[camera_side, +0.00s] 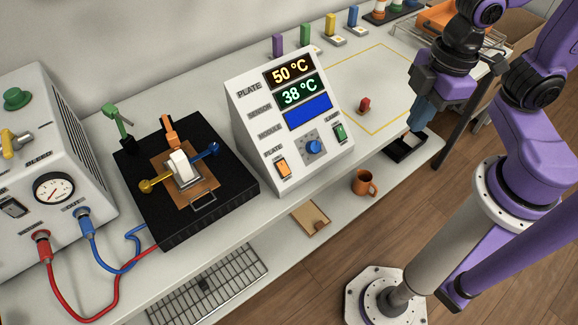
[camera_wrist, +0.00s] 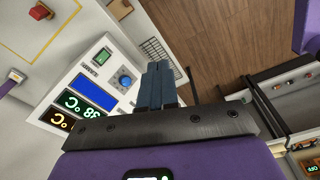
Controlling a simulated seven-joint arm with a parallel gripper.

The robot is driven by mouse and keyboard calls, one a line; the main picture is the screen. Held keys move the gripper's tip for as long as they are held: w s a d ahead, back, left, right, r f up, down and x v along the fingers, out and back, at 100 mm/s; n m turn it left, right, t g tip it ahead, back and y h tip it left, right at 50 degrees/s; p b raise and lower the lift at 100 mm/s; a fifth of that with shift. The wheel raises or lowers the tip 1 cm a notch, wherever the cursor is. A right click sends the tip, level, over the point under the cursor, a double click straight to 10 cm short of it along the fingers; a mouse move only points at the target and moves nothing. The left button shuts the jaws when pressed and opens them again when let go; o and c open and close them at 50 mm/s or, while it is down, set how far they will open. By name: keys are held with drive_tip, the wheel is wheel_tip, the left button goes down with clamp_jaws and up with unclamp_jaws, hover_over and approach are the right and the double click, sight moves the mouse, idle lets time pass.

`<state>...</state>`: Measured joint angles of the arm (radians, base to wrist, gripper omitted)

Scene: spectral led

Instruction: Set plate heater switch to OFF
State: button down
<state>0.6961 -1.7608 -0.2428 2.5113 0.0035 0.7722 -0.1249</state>
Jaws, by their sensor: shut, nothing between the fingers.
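The control box (camera_side: 240,110) stands on the bench with a sloped front. Its plate switch (camera_side: 283,168) is an orange-lit rocker at the lower left of that front, under a PLATE label; I cannot tell which way it is tipped. The plate display (camera_side: 289,71) reads 50 °C and the sensor display (camera_side: 299,91) 38 °C. My gripper (camera_side: 421,112) is shut and empty, pointing down to the right of the box and apart from it. In the wrist view its blue fingers (camera_wrist: 160,85) cover the area near the blue knob, and the plate switch does not show.
A green-lit lamp switch (camera_side: 340,132) and a blue knob (camera_side: 314,147) share the front. A black hot stage with probe arms (camera_side: 225,185) stands left of the box. A red-topped piece (camera_side: 365,104) lies right of it. An orange mug (camera_side: 364,184) sits lower down.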

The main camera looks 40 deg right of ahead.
drive_tip(key=w+a+f+n+t+y, duration=0.1)
drive_tip(key=w+a+f+n, duration=0.1)
drive_tip(key=w+a, duration=0.4)
drive_tip(key=w+a+f+n+t+y, duration=0.15)
drive_tip(key=w+a, duration=0.25)
drive_tip(key=a, duration=0.4)
approach(283, 168)
drive_tip(key=shift+s+a+f, duration=0.65)
drive_tip(key=shift+a+f, duration=0.8)
drive_tip(key=shift+f, duration=1.05)
drive_tip(key=shift+w+f+n+g, duration=0.25)
drive_tip(key=shift+w+f, duration=0.4)
drive_tip(key=shift+f, duration=0.25)
